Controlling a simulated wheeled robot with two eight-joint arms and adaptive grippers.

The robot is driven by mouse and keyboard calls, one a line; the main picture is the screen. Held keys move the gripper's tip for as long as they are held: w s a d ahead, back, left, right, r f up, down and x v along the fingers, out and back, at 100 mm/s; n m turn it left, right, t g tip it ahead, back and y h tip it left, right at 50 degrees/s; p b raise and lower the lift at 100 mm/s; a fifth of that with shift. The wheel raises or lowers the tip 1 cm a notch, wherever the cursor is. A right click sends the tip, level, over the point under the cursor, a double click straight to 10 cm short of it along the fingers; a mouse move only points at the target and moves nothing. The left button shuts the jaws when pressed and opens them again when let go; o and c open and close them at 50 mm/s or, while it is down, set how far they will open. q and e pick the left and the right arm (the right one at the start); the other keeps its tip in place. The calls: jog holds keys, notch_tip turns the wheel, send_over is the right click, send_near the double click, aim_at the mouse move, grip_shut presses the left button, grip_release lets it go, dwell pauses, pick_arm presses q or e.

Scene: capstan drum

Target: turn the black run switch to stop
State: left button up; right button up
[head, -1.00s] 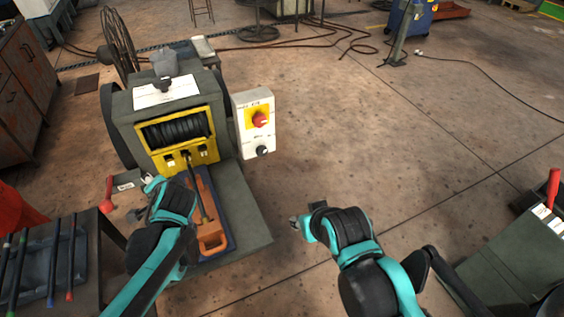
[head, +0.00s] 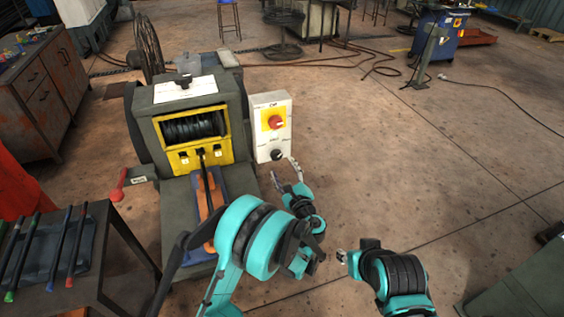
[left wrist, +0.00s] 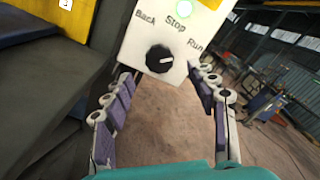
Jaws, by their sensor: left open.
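The black run switch (head: 277,155) is a round knob low on the white control box (head: 257,135). In the left wrist view the black switch (left wrist: 159,58) shows a short white mark on its right side, toward Run. Back, Stop and Run are printed around it. My left gripper (head: 284,170) is open just in front of and below the switch. In the left wrist view its fingers (left wrist: 162,78) stand apart either side of the switch, not visibly touching it. My right gripper (head: 343,257) is low at centre right, away from the box; its opening is unclear.
A red knob (head: 275,122) on a yellow plate sits above the switch. The capstan machine (head: 150,135) stands left of the box. A tool table (head: 95,245) is at lower left. Floor right of the box is clear.

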aim_at(277, 157)
pick_arm(q)
jog(key=b+x, duration=0.1)
jog(key=x, duration=0.5)
jog(key=shift+s, duration=0.1)
jog(key=c, duration=1.2)
